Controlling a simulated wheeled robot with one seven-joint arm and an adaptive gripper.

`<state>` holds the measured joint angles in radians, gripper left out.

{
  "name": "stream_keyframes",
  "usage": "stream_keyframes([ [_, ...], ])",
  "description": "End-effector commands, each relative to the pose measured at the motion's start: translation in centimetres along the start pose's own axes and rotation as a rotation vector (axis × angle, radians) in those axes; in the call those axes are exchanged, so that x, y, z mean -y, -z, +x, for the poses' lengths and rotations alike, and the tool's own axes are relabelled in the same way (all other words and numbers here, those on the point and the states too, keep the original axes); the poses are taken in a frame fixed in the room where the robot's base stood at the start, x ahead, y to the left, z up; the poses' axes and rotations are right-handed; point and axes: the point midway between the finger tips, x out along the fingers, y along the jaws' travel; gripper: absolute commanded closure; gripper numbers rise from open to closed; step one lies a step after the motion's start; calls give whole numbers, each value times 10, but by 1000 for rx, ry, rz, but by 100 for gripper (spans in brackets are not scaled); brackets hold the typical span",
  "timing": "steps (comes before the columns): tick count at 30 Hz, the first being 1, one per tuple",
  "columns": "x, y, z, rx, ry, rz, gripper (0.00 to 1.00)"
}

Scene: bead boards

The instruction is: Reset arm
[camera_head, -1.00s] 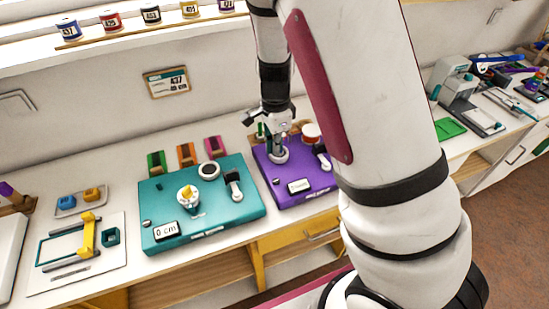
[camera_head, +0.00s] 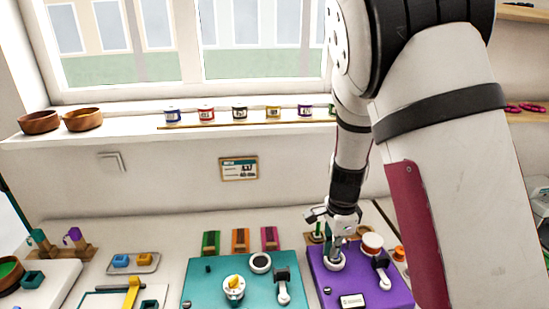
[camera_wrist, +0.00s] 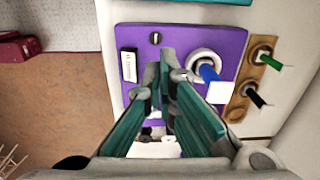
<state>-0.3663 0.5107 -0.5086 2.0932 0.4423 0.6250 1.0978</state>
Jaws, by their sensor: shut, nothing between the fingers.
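My gripper (camera_head: 336,228) is low over the back left part of the purple board (camera_head: 330,291), near a white ring-shaped piece (camera_head: 333,263). In the wrist view my gripper's green fingers (camera_wrist: 166,76) come together at the tips with nothing between them, above the purple board (camera_wrist: 185,38). The white ring (camera_wrist: 203,66) with a blue peg (camera_wrist: 210,75) is just right of the fingertips there. I cannot tell whether the fingers touch anything.
The teal board (camera_head: 212,295) lies left of the purple one. Green, orange and pink blocks stand behind it. A tan holder (camera_wrist: 257,82) with green and black pegs is beside the purple board. Spools line the shelf (camera_head: 250,126). The wall sign (camera_head: 239,169) hangs behind.

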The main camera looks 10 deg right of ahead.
Motion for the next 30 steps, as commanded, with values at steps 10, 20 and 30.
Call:
stream_keyframes([
  [10, -36, -24, -102, 99, 138, -400, 100],
  [20, -102, -34, -192, 23, 304, -892, 100],
  [30, -181, -31, -244, -240, 380, -1349, 100],
])
